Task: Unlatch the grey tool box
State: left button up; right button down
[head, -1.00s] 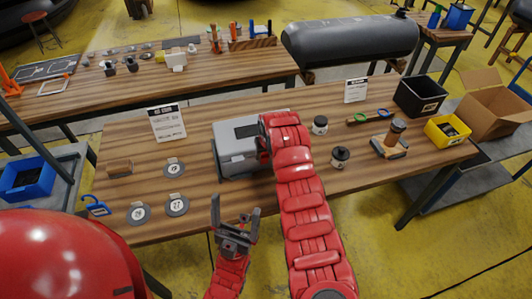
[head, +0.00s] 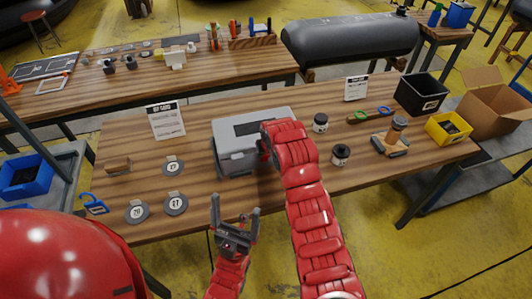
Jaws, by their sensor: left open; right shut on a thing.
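The grey tool box (head: 238,153) stands on the near wooden table, left of the middle, its lid down. My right arm reaches over the table to the right part of the box's front. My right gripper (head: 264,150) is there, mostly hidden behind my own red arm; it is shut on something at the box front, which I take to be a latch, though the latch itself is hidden. My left gripper (head: 236,215) is open and empty, fingers pointing up, in front of the table's near edge and apart from the box.
Round numbered discs (head: 137,211) and a wooden block (head: 118,166) lie left of the box. A sign (head: 166,122) stands behind them. Small jars (head: 340,154), a wooden-handled tool (head: 393,139), a black bin (head: 421,94) and a yellow bin (head: 447,129) are to the right.

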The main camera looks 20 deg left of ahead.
jog(key=s+f+t+y+b, duration=0.1)
jog(key=t+b, duration=0.1)
jog(key=b, duration=0.2)
jog(key=s+d+f+t+y+b, duration=0.1)
jog(key=f+t+y+b, duration=0.1)
jog(key=b, duration=0.3)
jog(key=s+d+f+t+y+b, duration=0.1)
jog(key=f+t+y+b, duration=0.1)
jog(key=t+b, duration=0.2)
jog(key=shift+s+d+f+b, duration=0.25)
jog(key=shift+s+b, duration=0.1)
jog(key=shift+b, duration=0.35)
jog(key=shift+s+f+t+y+b, duration=0.1)
jog(key=shift+f+t+y+b, duration=0.05)
jog(key=shift+t+y+b, duration=0.55)
jog(key=shift+d, duration=0.1)
jog(key=c, duration=0.6)
grip_release()
jog(key=shift+o, duration=0.2)
